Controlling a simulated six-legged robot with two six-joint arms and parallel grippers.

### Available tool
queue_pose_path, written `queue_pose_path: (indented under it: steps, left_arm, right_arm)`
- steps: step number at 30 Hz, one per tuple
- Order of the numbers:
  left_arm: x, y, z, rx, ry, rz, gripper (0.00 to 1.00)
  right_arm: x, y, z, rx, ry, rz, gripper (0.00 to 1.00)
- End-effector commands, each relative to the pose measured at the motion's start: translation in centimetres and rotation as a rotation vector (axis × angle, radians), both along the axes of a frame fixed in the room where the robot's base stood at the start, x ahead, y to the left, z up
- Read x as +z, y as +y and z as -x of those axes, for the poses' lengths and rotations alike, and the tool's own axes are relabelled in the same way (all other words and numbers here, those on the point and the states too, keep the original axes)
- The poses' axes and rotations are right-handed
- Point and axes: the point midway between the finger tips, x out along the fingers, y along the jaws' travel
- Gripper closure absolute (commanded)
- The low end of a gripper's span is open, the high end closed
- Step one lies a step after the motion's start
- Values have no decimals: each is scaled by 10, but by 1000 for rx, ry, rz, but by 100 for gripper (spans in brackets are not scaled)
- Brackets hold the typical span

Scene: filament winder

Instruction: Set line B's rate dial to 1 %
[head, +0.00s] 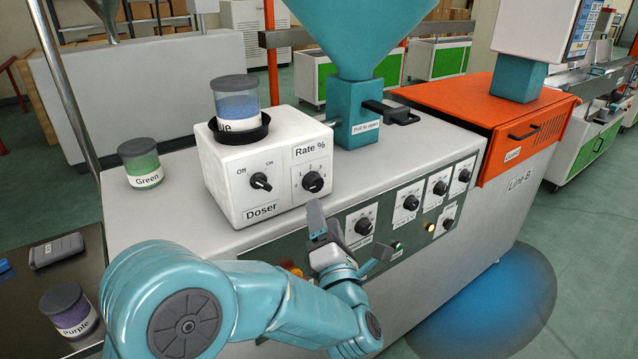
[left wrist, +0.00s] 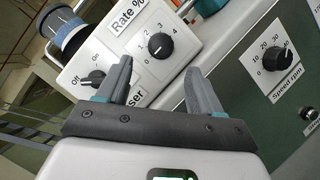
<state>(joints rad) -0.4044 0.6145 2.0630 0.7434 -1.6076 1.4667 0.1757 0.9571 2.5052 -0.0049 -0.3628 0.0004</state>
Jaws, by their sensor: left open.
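The white doser box (head: 245,175) stands on the line's grey top. Its black rate dial (head: 313,182) sits under the "Rate %" label on the right of its front face. My right gripper is not visible.
A jar with blue contents (head: 238,105) sits in the doser's top. A green jar (head: 141,162) stands to its left. A teal hopper (head: 365,60) with a black handle (head: 390,113) rises behind. Control panel knobs (head: 363,226) lie close right of my left gripper.

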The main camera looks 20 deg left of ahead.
Motion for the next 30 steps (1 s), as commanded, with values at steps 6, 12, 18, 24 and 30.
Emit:
queue_pose_path:
  steps: [6,12,18,24,30]
  left_arm:
    - [13,23,-43,2,1,0,34]
    - [16,34,-66,0,2,-1,34]
    - [16,36,-73,-1,2,-2,34]
    - [16,36,-72,-1,2,-2,44]
    - [16,36,-72,-2,2,-1,90]
  right_arm:
    - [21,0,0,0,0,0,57]
    - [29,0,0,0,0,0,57]
    - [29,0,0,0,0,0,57]
    - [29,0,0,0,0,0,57]
    - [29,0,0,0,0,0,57]
